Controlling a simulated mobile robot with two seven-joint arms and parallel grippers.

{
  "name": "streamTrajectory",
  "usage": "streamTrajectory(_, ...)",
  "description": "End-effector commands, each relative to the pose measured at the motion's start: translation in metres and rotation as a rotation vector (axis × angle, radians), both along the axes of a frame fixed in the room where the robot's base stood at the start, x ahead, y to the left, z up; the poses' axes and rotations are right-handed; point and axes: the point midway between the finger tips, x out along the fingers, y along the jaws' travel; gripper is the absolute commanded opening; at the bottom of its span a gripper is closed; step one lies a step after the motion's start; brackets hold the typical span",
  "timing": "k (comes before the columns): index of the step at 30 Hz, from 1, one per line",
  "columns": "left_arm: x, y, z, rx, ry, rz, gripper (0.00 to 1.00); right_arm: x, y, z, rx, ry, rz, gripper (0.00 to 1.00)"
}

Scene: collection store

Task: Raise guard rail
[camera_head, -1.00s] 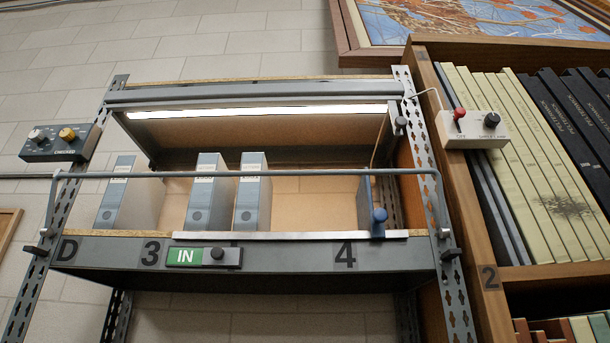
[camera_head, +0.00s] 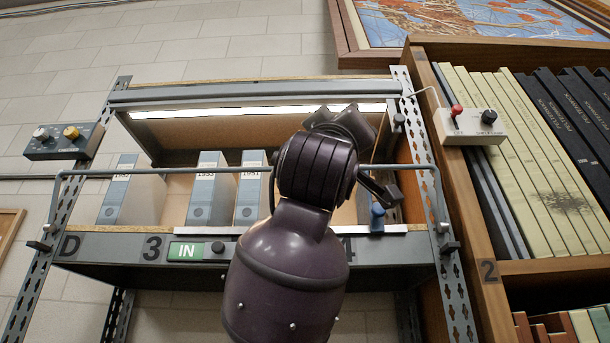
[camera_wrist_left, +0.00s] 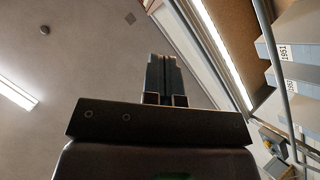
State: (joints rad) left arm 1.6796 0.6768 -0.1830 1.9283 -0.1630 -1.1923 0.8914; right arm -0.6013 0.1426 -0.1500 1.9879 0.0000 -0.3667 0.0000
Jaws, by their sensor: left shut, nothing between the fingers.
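The guard rail (camera_head: 150,171), a thin grey bar with bent ends, runs across the front of the shelf above its edge. Its ends come down to the left pivot (camera_head: 40,246) and right pivot (camera_head: 448,247) on the uprights. My dark arm stands in front of the shelf's right half and hides part of the rail; its fingers are not clearly seen there. In the left wrist view my left gripper (camera_wrist_left: 165,75) is shut and empty. The rail (camera_wrist_left: 276,60) shows to its right, apart from the fingers.
Grey binders (camera_head: 210,190) stand on the shelf. A blue-knobbed divider (camera_head: 377,215) is at the right, and a green IN slider (camera_head: 187,251) is on the front edge. Switch boxes (camera_head: 62,141) and (camera_head: 470,127) flank the shelf. A bookcase (camera_head: 480,230) stands close at right.

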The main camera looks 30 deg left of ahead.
Motion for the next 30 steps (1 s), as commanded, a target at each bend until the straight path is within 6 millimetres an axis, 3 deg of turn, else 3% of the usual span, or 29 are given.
streamTrajectory(1,-0.014,0.008,0.009,-0.077,-0.004,-0.027,0.00,0.000,0.000,-0.002,0.000,0.001,0.000,0.00)
streamTrajectory(5,-0.025,0.029,0.013,-0.288,0.023,-0.104,0.00,0.000,0.000,-0.002,0.000,0.001,0.000,0.00)
streamTrajectory(10,-0.015,0.054,-0.004,-0.596,0.073,-0.206,0.00,0.000,0.000,-0.002,0.000,0.001,0.000,0.00)
streamTrajectory(16,-0.007,0.070,-0.025,-0.907,0.077,-0.318,0.00,0.000,0.000,-0.002,0.000,0.001,0.000,0.00)
streamTrajectory(23,-0.004,0.074,-0.029,-1.019,0.053,-0.386,0.00,0.000,0.000,-0.001,0.000,0.001,0.000,0.00)
streamTrajectory(30,0.015,0.087,-0.017,-1.020,0.052,-0.383,0.00,0.002,0.000,0.009,0.000,-0.006,0.001,0.00)
